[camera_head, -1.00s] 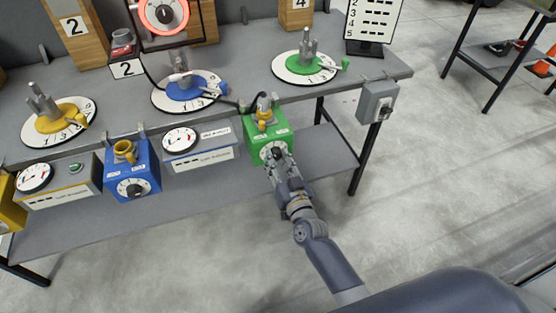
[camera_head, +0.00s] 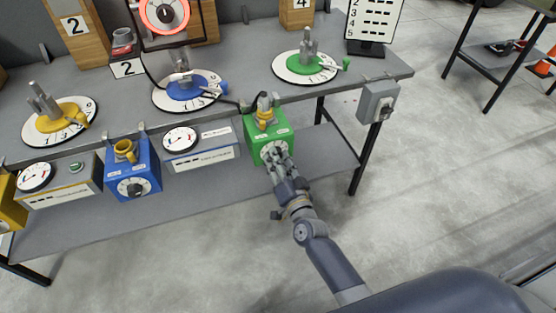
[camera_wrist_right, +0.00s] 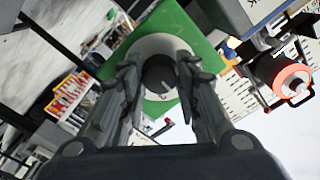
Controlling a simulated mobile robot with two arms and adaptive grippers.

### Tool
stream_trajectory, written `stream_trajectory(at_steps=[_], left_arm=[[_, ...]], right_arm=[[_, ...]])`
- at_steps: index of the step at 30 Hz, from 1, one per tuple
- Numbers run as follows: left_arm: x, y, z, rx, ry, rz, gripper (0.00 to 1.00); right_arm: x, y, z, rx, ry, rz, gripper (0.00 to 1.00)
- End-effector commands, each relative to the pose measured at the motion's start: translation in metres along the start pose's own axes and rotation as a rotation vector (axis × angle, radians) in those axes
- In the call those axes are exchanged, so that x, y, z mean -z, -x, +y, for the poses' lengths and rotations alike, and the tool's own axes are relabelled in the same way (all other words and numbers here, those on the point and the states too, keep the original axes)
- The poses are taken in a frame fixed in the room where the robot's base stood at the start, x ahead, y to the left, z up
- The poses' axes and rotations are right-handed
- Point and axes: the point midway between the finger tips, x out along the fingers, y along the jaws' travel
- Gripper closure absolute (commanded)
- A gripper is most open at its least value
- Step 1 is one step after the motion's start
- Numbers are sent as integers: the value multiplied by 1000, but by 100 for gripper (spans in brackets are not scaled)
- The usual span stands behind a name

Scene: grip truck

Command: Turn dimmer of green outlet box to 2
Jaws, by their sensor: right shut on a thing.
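The green outlet box (camera_head: 256,142) hangs at the front edge of the workbench, with a yellow plug in its top. Its front carries a round pale dial with a dark dimmer knob (camera_wrist_right: 160,77), seen between my fingers in the right wrist view. My right gripper (camera_head: 276,156) is at the dial, its fingers on both sides of the knob and shut on it. It also shows in the right wrist view (camera_wrist_right: 158,66). The fingers cover much of the dial in the head view, and its setting cannot be read. My left gripper is not in view.
A blue outlet box (camera_head: 146,166) and a meter panel (camera_head: 212,158) hang to the left. On the bench (camera_head: 230,62) stand discs with yellow, blue and green valves. A grey switch box (camera_head: 378,102) is at the right end. Open floor lies in front.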

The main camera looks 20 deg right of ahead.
Motion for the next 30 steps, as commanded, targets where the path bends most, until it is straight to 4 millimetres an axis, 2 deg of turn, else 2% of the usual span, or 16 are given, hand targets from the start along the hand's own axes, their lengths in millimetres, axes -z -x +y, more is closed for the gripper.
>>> stream_trajectory(at_steps=[8,9,11,23,26,30], left_arm=[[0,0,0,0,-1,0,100],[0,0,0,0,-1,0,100],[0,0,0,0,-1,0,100],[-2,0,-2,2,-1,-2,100],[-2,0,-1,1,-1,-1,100],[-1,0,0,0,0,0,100]], right_arm=[[2,-1,0,1,1,4,94],[2,-1,0,1,1,4,63],[2,-1,0,1,1,4,50],[0,3,0,0,1,0,50],[0,11,1,-1,1,0,50],[0,33,1,-2,0,-1,50]])
